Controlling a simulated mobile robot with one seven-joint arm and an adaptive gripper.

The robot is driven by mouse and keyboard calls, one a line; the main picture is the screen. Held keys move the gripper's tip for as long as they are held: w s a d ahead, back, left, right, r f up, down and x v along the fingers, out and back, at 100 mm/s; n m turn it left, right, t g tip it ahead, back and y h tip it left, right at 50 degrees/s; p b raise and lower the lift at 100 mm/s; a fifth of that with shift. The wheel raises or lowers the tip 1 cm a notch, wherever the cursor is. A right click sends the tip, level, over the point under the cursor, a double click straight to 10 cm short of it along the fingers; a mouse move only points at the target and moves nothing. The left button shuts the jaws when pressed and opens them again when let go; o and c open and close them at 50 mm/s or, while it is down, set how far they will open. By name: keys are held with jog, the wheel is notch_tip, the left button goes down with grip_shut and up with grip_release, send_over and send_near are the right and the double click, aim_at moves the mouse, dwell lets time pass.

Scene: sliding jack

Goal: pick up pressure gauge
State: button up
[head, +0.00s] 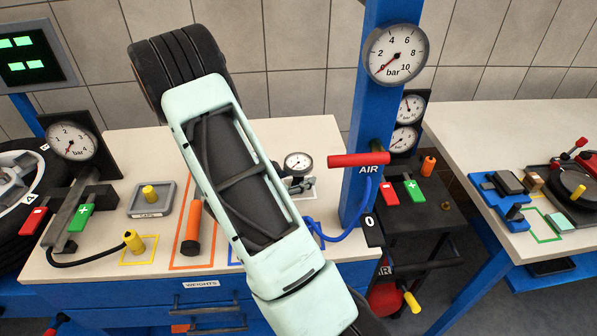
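A small round pressure gauge (298,162) with a white dial lies on the white worktop, just right of my arm's pale green link. A grey metal part shows below its dial, and my arm may hide some of its left side. It sits by a light outline on the worktop. My arm crosses the middle of the view from the lower right to the upper left. My gripper's fingers do not show, so I cannot see where they are relative to the gauge.
A blue post (375,100) with a large bar gauge (396,55) and a red AIR handle (358,160) stands right of the small gauge. A blue hose (335,237) lies nearby. Another gauge (72,141), a grey tray (151,200) and an orange-handled tool (191,230) are left.

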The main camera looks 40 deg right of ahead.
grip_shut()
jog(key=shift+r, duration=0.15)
